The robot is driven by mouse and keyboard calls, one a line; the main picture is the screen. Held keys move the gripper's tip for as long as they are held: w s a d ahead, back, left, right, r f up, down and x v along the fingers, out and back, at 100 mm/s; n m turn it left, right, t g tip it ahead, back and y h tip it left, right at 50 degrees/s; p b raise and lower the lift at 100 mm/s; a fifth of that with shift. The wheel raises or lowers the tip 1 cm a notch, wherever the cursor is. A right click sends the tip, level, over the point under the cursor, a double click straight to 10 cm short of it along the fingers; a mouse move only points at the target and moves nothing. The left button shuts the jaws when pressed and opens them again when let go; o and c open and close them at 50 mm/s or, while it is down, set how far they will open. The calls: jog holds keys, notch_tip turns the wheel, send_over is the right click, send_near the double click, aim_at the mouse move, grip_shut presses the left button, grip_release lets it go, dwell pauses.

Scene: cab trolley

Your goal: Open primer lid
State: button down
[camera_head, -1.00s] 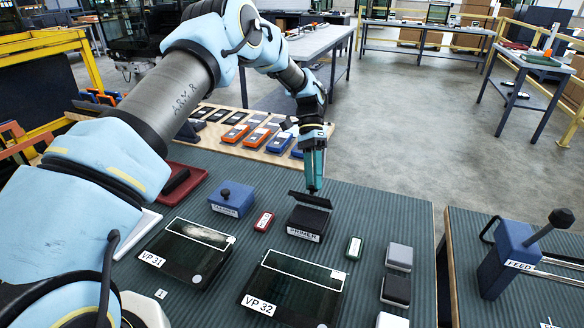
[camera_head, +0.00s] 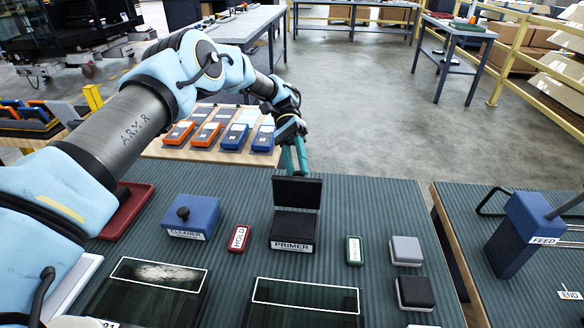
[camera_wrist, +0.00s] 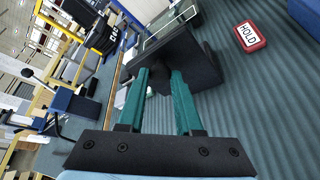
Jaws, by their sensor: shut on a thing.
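The black PRIMER box (camera_head: 293,228) stands on the ribbed green mat, its white label facing me. Its black lid (camera_head: 297,191) stands about upright at the box's back edge. My gripper (camera_head: 294,168) is at the far side of the lid, its teal fingers pointing down and partly hidden behind it. In the wrist view, the two teal fingers (camera_wrist: 161,76) meet the dark lid (camera_wrist: 166,50) at their tips and are shut on it. The exact contact is partly hidden.
A blue CLEANER block (camera_head: 191,217) with a knob and a red HOLD tag (camera_head: 240,238) are left of the box. A green-edged tag (camera_head: 354,251) and small grey (camera_head: 406,250) and black (camera_head: 415,292) blocks are right. Dark VP panels lie in front.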

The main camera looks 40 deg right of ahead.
dwell(0.3)
jog(key=c, duration=0.6)
grip_release()
notch_tip(320, 180, up, 10)
jog(key=p, duration=0.4)
jog(key=shift+p, duration=0.35)
